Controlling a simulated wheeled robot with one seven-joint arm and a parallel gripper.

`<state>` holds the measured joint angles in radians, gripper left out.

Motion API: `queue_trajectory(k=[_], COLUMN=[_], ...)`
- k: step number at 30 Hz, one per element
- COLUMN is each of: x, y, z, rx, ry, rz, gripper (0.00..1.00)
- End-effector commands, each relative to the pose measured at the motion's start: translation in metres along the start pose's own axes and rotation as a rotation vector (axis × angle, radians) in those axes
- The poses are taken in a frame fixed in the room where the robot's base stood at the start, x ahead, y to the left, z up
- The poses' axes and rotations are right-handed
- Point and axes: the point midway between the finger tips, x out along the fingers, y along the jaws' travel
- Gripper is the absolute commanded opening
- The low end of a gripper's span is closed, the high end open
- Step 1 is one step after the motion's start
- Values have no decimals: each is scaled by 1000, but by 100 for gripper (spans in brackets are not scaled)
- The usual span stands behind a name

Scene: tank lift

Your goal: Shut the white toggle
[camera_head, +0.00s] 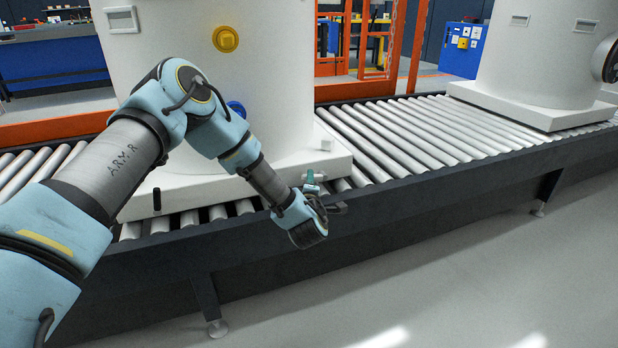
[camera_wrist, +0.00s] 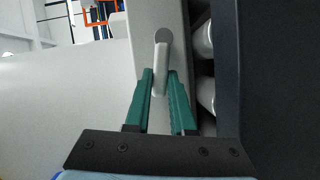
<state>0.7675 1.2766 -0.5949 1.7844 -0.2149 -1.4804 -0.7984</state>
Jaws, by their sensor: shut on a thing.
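The white toggle (camera_wrist: 161,58) is a slim white lever on a grey round pivot, on the pale base of the tank (camera_head: 265,75). In the wrist view it points down the picture, between the two green fingers of my gripper (camera_wrist: 160,74). The fingers are closed on its sides. In the head view my gripper (camera_head: 311,181) is at the front right part of the tank base, above the conveyor's edge. The toggle itself is mostly hidden there by my gripper and wrist.
The tank base stands on a roller conveyor (camera_head: 420,130) with a dark side rail (camera_head: 420,193). A second white tank (camera_head: 540,60) stands further right on it. A small black part (camera_head: 157,199) is on the base's left front. The floor in front is clear.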

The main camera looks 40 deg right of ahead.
Motion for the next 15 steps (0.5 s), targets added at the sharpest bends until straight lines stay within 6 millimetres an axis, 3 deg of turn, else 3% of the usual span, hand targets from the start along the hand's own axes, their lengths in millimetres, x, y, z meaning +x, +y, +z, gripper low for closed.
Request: queue_trajectory(k=[1, 15], x=[-1, 1], y=[9, 30], z=[0, 7], rx=[37, 448], ry=[-3, -4], rz=[-16, -185], gripper=[0, 0])
